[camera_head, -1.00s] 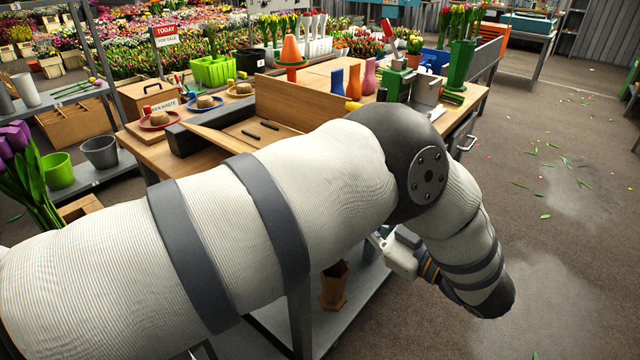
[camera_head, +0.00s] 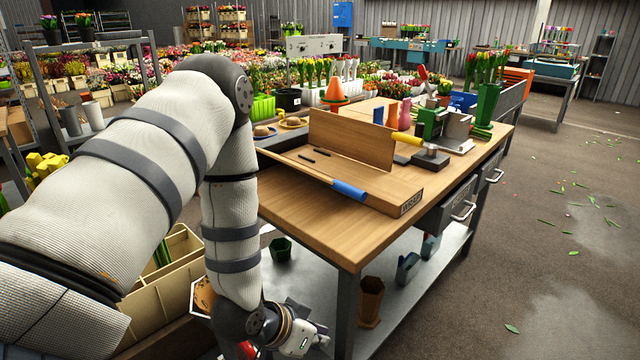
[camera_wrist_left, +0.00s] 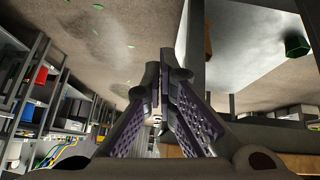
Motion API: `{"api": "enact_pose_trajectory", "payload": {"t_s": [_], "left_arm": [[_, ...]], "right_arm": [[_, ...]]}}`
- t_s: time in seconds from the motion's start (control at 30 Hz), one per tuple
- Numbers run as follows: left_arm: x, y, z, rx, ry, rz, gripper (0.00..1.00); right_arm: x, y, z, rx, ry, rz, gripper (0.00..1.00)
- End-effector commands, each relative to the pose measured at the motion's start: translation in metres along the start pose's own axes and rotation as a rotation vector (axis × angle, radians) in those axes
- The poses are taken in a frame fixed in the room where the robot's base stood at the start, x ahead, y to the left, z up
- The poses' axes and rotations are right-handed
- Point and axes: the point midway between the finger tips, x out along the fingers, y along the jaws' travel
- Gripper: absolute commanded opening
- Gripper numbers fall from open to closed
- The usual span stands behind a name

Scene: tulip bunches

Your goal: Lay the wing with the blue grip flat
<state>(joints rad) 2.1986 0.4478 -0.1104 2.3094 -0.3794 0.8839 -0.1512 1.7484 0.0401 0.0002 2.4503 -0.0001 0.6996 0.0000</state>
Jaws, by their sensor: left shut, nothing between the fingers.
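A wooden folding board (camera_head: 385,195) lies on the workbench. Its near-left wing (camera_head: 300,170) shows almost edge-on as a thin raised strip, with a blue grip (camera_head: 349,190) at its front end. Its exact tilt is hard to tell. The far wing (camera_head: 350,140) stands up as a broad panel, with a yellow grip (camera_head: 407,138) at its right end. My left gripper (camera_head: 318,338) hangs below the bench top by the near-left leg, well away from the blue grip. In the left wrist view its fingers (camera_wrist_left: 165,65) are together and empty.
The wooden workbench (camera_head: 305,220) has a drawer side at right and a grey lower shelf (camera_head: 310,295) with pots. A metal press-like tool (camera_head: 430,157) and vases stand beyond the board. A wooden crate (camera_head: 165,285) is behind my left arm.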

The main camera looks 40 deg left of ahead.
Motion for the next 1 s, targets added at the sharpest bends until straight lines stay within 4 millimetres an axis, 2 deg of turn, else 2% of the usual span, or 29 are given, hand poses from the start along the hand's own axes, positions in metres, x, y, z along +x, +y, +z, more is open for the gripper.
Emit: {"api": "enact_pose_trajectory", "payload": {"t_s": [0.03,0.1,0.2,0.23,0.33,0.43,0.57,0.7,0.9,1.0], "left_arm": [[-0.018,-0.015,-0.069,0.011,0.197,0.006,0.0],[-0.049,-0.034,-0.144,0.045,0.439,0.008,0.0],[-0.099,-0.056,-0.216,0.088,0.711,-0.003,0.0],[-0.111,-0.06,-0.229,0.099,0.77,-0.008,0.0],[-0.137,-0.069,-0.254,0.12,0.888,-0.018,0.0],[-0.138,-0.071,-0.263,0.129,0.913,-0.023,0.0],[-0.122,-0.07,-0.278,0.128,0.907,-0.022,0.0],[-0.095,-0.07,-0.298,0.128,0.894,-0.022,0.0],[-0.069,-0.068,-0.332,0.128,0.896,-0.022,0.0],[-0.064,-0.071,-0.318,0.122,0.898,-0.021,0.0]], "right_arm": [[-0.006,0.0,-0.005,-0.001,0.023,-0.001,0.4],[-0.01,-0.001,-0.008,-0.001,0.035,-0.001,0.4],[-0.013,0.0,-0.011,0.0,0.047,-0.001,0.4],[-0.013,0.0,-0.011,0.0,0.049,-0.001,0.4],[-0.014,0.0,-0.012,0.0,0.051,-0.001,0.4],[-0.013,0.0,-0.011,0.0,0.047,-0.002,0.4],[-0.011,0.0,-0.009,0.0,0.039,-0.001,0.4],[0.007,0.0,0.005,0.0,-0.022,0.001,0.4],[0.024,0.001,0.017,0.0,-0.075,0.003,0.4],[0.023,0.001,0.017,0.0,-0.075,0.003,0.4]]}}
